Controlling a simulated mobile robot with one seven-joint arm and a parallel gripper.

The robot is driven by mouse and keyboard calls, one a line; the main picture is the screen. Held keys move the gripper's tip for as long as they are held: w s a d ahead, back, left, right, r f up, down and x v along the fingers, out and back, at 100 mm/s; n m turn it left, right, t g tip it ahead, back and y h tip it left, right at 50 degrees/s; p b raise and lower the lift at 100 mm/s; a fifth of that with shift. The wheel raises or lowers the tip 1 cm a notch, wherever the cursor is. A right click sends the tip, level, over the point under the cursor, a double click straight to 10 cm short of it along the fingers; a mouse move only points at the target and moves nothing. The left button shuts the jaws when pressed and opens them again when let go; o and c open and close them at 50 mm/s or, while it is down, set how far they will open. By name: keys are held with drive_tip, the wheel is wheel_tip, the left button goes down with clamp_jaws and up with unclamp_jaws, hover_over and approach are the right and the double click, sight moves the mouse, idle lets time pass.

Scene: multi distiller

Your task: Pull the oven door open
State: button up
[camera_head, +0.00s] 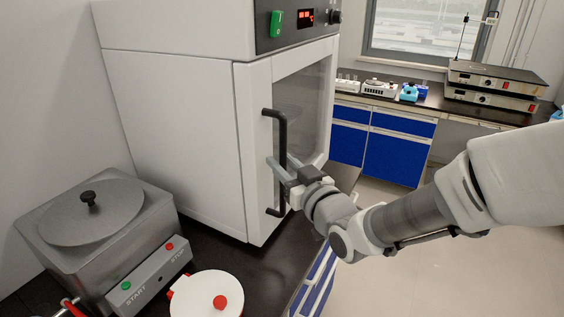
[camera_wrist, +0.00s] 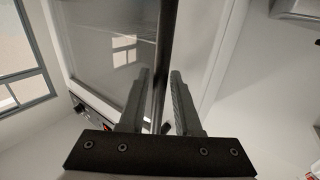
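The white oven (camera_head: 170,120) stands on the dark bench, and its door (camera_head: 258,190) with a glass window looks shut. A black vertical bar handle (camera_head: 280,135) is on the door's left side. My gripper (camera_head: 279,170) is at the lower half of the handle. In the wrist view the handle (camera_wrist: 165,40) runs between the two fingers of my gripper (camera_wrist: 160,78). The fingers are open, one on each side of the bar, with narrow gaps showing. The door's glass (camera_wrist: 108,40) is behind the left finger.
A grey lidded device (camera_head: 90,225) with start and stop buttons and a white-lidded pot (camera_head: 207,295) stand on the bench left of my gripper. Blue cabinets (camera_head: 398,158) are at the back. The floor (camera_head: 450,270) to the right looks clear.

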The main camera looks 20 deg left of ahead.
drive_tip(key=shift+c, duration=0.3)
clamp_jaws()
idle(1.1)
